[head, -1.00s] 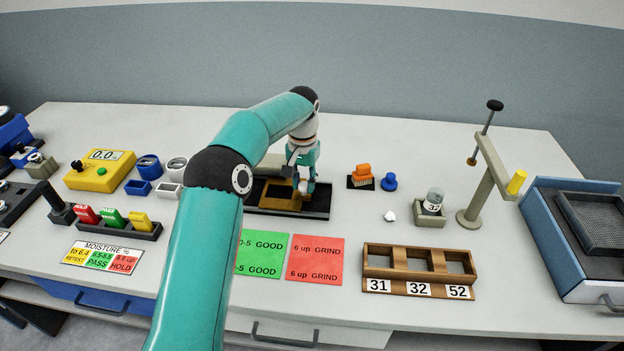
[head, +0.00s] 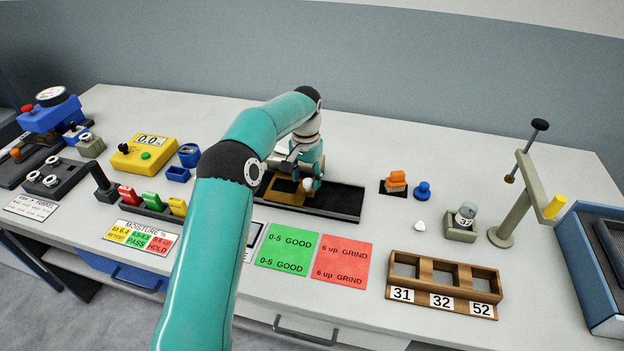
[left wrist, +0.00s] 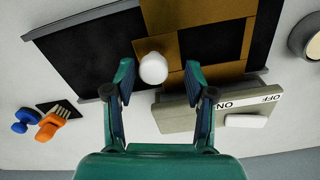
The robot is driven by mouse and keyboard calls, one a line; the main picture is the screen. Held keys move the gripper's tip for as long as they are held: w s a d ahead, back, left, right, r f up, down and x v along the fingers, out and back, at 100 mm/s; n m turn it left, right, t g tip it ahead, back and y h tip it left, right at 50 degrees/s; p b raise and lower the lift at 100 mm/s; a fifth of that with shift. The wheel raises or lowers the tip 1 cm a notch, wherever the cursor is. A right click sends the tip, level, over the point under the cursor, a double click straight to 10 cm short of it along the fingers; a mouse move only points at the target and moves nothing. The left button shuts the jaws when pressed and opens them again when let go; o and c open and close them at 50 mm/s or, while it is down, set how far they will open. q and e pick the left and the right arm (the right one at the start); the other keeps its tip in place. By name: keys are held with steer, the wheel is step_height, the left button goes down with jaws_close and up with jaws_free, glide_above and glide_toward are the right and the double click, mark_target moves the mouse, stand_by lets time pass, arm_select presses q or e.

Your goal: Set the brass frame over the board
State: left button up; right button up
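The brass frame (head: 282,193) lies flat at the left part of the long black board (head: 335,200); its dark window shows black through it. Both also show in the left wrist view, the frame (left wrist: 250,40) and the board (left wrist: 90,55). A white knob (left wrist: 153,68) stands at the frame's edge. My left gripper (head: 304,172) is above this knob. In the left wrist view, the left gripper's fingers (left wrist: 160,78) are spread either side of the knob, with gaps visible. The arm hides part of the board's left side. My right gripper is not in view.
A grey ON/OFF box (left wrist: 175,115) stands close behind the frame. An orange brush (head: 396,181) and a blue knob (head: 422,190) stand right of the board. Green (head: 287,248) and red cards (head: 341,262) lie in front.

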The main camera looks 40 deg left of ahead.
arm_select(q)
steer(key=shift+d, duration=0.15)
step_height(320, 180, up, 7)
steer(key=shift+f, duration=0.1)
steer(key=shift+r, duration=0.3)
stand_by(0.6)
